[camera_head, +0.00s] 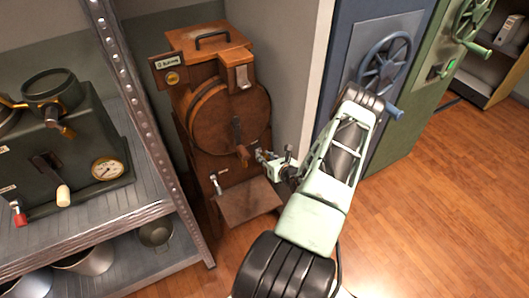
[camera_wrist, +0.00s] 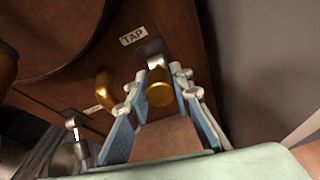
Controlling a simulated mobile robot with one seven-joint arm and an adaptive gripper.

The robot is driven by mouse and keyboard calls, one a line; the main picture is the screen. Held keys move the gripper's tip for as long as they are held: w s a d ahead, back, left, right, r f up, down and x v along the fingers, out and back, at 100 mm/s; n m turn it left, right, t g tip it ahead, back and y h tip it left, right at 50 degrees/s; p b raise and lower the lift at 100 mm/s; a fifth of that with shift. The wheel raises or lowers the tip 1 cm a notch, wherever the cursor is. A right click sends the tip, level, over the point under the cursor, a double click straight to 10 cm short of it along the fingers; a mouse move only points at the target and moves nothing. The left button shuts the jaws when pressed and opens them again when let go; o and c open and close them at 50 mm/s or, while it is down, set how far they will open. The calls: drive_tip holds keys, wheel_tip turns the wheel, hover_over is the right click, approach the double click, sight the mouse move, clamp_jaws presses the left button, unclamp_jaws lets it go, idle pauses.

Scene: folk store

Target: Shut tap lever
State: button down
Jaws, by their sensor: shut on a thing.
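The tap lever, a silver stem with a brass knob (camera_wrist: 160,94), sits on the wooden machine's front beneath a white label reading TAP (camera_wrist: 133,36). In the wrist view my gripper (camera_wrist: 158,77) has one finger on each side of the lever and is shut on it. In the head view my gripper (camera_head: 268,160) reaches the lower right of the brown wooden machine (camera_head: 228,110). The lever is small there and partly hidden by the fingers.
A second silver lever (camera_wrist: 72,123) and a brass spout (camera_wrist: 104,82) are left of my gripper. A wooden ledge (camera_head: 248,203) juts out below. A metal shelf (camera_head: 140,95) stands left, and blue (camera_head: 345,75) and green cabinets stand right. Floor is open at the right.

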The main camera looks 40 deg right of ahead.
drive_tip(key=shift+w+r+g+p, duration=0.1)
drive_tip(key=shift+r+g+p, duration=0.25)
drive_tip(key=shift+g+p, duration=0.3)
drive_tip(key=c, duration=1.7)
unclamp_jaws()
drive_tip(key=v, duration=1.2)
drive_tip(key=shift+w+d+r, duration=0.1)
drive_tip(key=shift+d+r, duration=0.05)
drive_tip(key=shift+d, duration=0.05)
